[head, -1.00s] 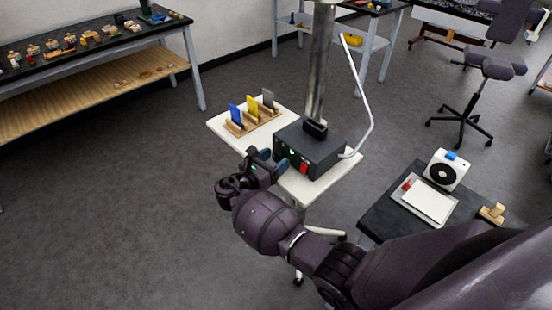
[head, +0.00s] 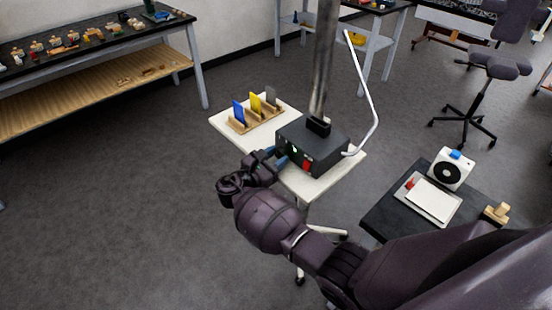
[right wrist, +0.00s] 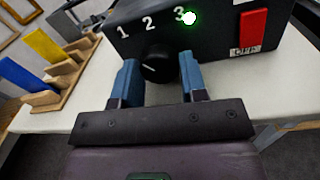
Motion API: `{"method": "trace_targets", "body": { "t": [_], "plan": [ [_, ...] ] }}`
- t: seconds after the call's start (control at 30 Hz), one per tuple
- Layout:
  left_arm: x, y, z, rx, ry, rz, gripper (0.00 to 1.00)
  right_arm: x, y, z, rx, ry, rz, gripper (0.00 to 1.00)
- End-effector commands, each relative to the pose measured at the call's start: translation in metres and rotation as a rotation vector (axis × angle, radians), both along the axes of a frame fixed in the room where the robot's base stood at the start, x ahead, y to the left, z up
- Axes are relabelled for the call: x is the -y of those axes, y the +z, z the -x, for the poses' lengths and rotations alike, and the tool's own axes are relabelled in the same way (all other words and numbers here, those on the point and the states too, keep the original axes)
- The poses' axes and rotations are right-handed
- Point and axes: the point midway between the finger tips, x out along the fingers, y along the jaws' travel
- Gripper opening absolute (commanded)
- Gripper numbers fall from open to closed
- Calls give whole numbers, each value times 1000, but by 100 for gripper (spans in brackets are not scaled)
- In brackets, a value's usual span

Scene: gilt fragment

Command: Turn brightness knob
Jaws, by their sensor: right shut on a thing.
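The black control box (head: 318,148) stands on a small white table (head: 232,134). Its front has a round dark brightness knob (right wrist: 157,62) with a short pale mark on its left part, below the numbers 1, 2 and 3. A green light (right wrist: 188,18) glows beside the 3. A red switch (right wrist: 252,31) with an OFF label is at the right. My right gripper (head: 276,158) is at the box's front, its blue fingers on either side of the knob, shut on it; it also shows in the right wrist view (right wrist: 158,80). My left gripper is out of view.
A wooden rack (head: 257,121) with blue, yellow and grey plates stands left of the box. A metal column (head: 323,65) and a bent white tube (head: 364,85) rise by the box. A dark side table (head: 385,215) with a white fan device (head: 450,170) is at the right.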

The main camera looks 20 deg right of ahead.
Motion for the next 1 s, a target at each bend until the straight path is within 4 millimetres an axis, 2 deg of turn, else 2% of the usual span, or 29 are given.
{"method": "trace_targets", "body": {
  "t": [0.3,0.33,0.5,1.0],
  "plan": [
    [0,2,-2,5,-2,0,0,1,1,0,11,-1,-2,16],
    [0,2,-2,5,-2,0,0,1,1,0,12,-1,-1,42],
    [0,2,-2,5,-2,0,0,1,1,0,10,0,-1,65],
    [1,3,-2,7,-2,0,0,2,0,-1,9,0,-2,65]
  ]
}}
